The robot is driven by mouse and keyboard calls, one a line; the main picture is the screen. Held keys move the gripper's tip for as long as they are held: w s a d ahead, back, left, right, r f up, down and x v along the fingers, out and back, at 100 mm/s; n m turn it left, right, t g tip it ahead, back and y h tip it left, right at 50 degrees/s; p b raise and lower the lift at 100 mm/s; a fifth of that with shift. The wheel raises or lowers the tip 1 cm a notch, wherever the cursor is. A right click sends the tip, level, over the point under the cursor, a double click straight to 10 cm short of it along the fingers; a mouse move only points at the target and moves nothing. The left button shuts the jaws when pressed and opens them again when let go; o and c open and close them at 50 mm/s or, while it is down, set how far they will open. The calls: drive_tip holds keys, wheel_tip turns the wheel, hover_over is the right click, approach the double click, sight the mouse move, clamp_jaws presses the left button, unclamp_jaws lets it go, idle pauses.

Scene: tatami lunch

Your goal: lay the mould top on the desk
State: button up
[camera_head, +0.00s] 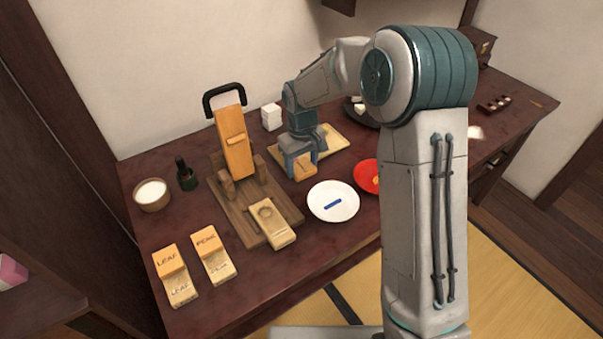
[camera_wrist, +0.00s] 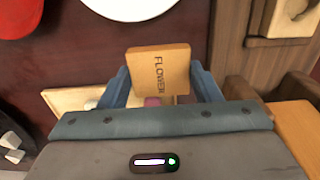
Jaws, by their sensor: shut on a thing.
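My gripper (camera_head: 302,164) is shut on the mould top, an orange-tan wooden block (camera_head: 304,171) marked FLOWER. In the wrist view the mould top (camera_wrist: 158,72) sits between the two blue fingers (camera_wrist: 163,82), its lettered face towards the camera. In the head view it is between the pale board (camera_head: 331,143) and the white plate (camera_head: 333,205) on the dark red desk (camera_head: 310,265). I cannot tell how high it is above the surface. In the wrist view the pale board (camera_wrist: 62,98) lies beyond the fingers, with pinkish pieces partly hidden behind the mould top.
A wooden press (camera_head: 237,150) with a black handle stands to the left, a pale mould (camera_head: 284,237) on its base. LEAF (camera_head: 170,262) and PEAK (camera_head: 207,243) blocks lie at the front left. A red plate (camera_head: 366,175) is to the right. The front middle of the desk is clear.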

sight(302, 167)
drive_tip(key=shift+f, duration=2)
drive_tip(key=shift+f, duration=0.15)
drive_tip(key=o, duration=1)
